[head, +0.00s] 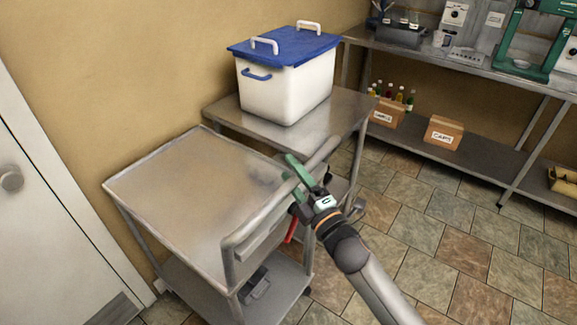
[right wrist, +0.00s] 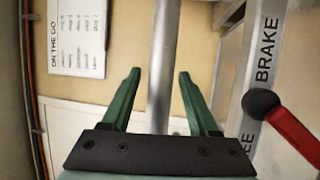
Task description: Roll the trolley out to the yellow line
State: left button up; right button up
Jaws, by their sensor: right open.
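The trolley (head: 170,190) is a grey metal cart with a flat, bare top and a lower shelf, standing at the left near the wall. Its tubular push handle (head: 262,214) runs along its right side. My right gripper (head: 297,178) is open at the handle. In the right wrist view the handle tube (right wrist: 163,60) passes between the two green fingers, with gaps visible on both sides. A red brake lever (right wrist: 295,135) with a black knob is at the right, beside a post marked BRAKE. The yellow line and my left gripper are not in view.
A steel table (head: 350,101) behind the trolley bears a white bucket (head: 285,92) with a blue lid. A long bench (head: 470,72) with caps boxes on its lower shelf stands at the back right. A white door (head: 40,220) is at the left. Tiled floor (head: 430,240) at the right is clear.

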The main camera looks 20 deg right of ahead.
jog(key=shift+x, duration=0.8)
jog(key=shift+c, duration=0.3)
grip_shut()
jog(key=shift+f, duration=0.1)
dwell(0.6)
